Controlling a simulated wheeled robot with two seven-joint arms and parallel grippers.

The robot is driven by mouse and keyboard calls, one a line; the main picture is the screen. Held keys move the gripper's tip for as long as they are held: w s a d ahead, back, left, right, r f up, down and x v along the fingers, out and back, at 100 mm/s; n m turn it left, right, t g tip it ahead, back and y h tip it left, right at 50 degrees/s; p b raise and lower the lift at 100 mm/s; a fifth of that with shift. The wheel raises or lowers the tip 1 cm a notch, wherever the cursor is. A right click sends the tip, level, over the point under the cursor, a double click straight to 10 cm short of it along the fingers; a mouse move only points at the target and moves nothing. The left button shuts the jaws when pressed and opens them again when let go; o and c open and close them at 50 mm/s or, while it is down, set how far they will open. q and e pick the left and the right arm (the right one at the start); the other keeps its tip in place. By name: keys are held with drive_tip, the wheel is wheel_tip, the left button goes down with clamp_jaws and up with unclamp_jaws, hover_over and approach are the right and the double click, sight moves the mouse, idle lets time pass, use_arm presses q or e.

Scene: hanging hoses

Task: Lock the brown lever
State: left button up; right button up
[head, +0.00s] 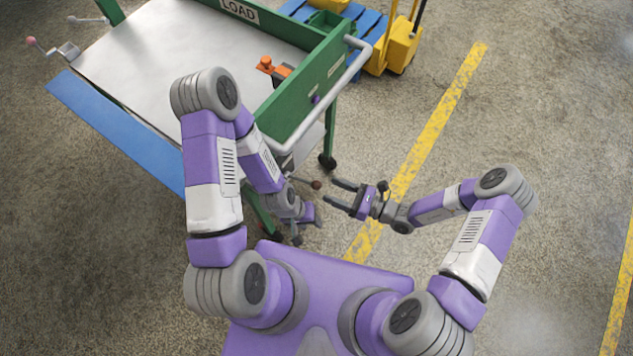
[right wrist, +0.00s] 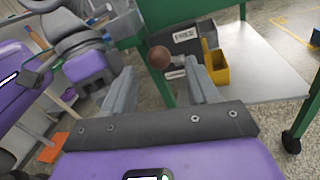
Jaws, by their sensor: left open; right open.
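The brown lever's round brown knob (head: 316,184) sticks out on a thin rod at the near lower end of the green cart. It also shows in the right wrist view (right wrist: 159,57), between the two fingertips in the picture. My right gripper (head: 336,192) is open and empty, its fingers pointing left at the knob. In the head view the knob stands just beyond the fingertips, with a small gap. My left gripper (head: 307,232) hangs lower, below the knob and beside the cart's leg, partly hidden by its own arm. It is open.
The cart has a grey top (head: 150,60), a green end panel (head: 310,85) and a grey push bar (head: 350,85). An orange device (head: 275,68) sits by the panel. A crank with a pink knob (head: 31,40) is at far left.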

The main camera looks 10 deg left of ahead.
sight(317, 184)
drive_tip(key=a, duration=0.6)
drive_tip(key=shift+w+a, duration=0.2)
drive_tip(key=shift+w, duration=0.2)
drive_tip(key=shift+b, duration=0.3)
clamp_jaws()
